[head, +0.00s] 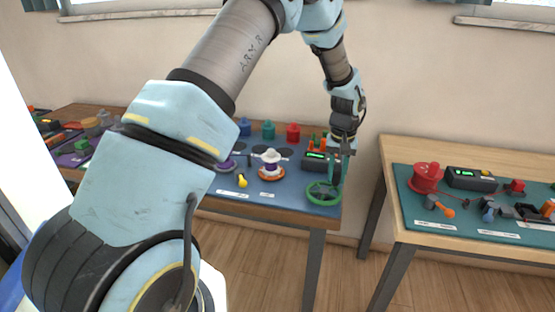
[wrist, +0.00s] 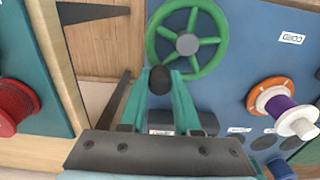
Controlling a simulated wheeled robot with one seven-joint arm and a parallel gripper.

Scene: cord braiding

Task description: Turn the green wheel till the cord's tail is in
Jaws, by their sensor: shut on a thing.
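The green wheel (head: 322,194) lies flat near the right front corner of the blue-topped table. In the wrist view the wheel (wrist: 187,43) shows its spokes and grey hub. My gripper (head: 341,174) is over the wheel's right side. In the wrist view its teal fingers (wrist: 160,77) are closed on a dark round knob (wrist: 159,81) at the wheel's rim. A spool with purple winding, a white top and an orange base (head: 270,167) stands to the left; it also shows in the wrist view (wrist: 282,105). I cannot make out the cord's tail.
A black box with a green display (head: 320,158) stands behind the wheel. Blue, teal and red spools (head: 268,130) line the back. A yellow item (head: 242,181) lies left. A gap separates this table from the right-hand table (head: 395,208), which holds a red spool (head: 427,176).

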